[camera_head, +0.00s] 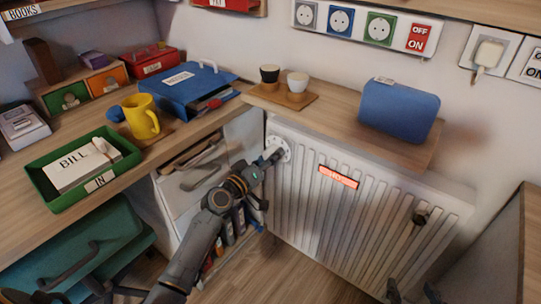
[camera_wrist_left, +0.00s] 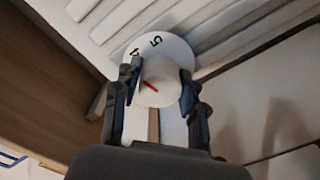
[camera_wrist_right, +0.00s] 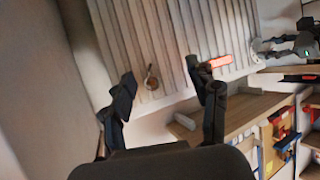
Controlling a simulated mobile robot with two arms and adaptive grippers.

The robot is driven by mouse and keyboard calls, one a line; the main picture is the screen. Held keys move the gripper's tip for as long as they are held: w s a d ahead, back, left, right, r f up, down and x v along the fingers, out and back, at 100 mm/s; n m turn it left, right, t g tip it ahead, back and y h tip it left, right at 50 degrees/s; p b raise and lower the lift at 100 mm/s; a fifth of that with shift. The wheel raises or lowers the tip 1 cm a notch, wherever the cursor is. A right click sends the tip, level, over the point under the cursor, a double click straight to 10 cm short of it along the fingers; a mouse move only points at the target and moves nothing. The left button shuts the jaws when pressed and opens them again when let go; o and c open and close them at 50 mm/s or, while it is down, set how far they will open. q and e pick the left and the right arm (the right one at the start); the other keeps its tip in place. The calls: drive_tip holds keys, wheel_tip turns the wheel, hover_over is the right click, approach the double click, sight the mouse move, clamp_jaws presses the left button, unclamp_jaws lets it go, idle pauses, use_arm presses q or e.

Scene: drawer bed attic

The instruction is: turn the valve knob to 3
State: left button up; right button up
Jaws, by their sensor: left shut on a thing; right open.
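The white valve knob (camera_wrist_left: 158,82) has a red mark on its face and sits on a white round dial (camera_wrist_left: 176,50) at the upper left corner of the radiator (camera_head: 300,205). The digits 4 and 5 show on the dial in the left wrist view; the other numbers are hidden by my gripper. My left gripper (camera_wrist_left: 158,88) is shut on the knob, one finger on each side; in the head view it (camera_head: 264,165) reaches the dial (camera_head: 279,148). My right gripper (camera_wrist_right: 168,92) is open and empty; its fingertips show at the bottom right of the head view (camera_head: 411,291).
A wooden shelf (camera_head: 340,118) above the radiator holds a blue case (camera_head: 398,108) and two cups. A red label (camera_head: 338,177) and a small dark brown thing (camera_head: 421,216) are on the radiator front. The desk (camera_head: 30,203) with trays and a yellow mug (camera_head: 142,117) is at left.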

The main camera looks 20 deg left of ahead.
use_arm(q)
drive_tip(key=n+p, duration=0.2)
drive_tip(key=n, duration=0.6)
drive_tip(key=shift+r, duration=0.15)
drive_tip(key=shift+n+h, duration=0.3)
drive_tip(key=shift+n, duration=1)
use_arm(e)
drive_tip(key=s+d+f+g+h, duration=0.2)
drive_tip(key=s+f+g, duration=0.4)
drive_tip(key=s, duration=0.3)
drive_tip(key=shift+d+f+g, duration=0.3)
drive_tip(key=shift+d+f, duration=0.2)
drive_tip(key=shift+d, duration=0.3)
drive_tip(key=shift+s, duration=0.1)
use_arm(q)
drive_tip(key=o, duration=1.2)
drive_tip(key=shift+c, duration=0.2)
drive_tip(key=shift+s+a, duration=0.1)
drive_tip(key=shift+s, duration=0.05)
drive_tip(key=v, duration=1.1)
drive_tip(key=shift+s, duration=0.4)
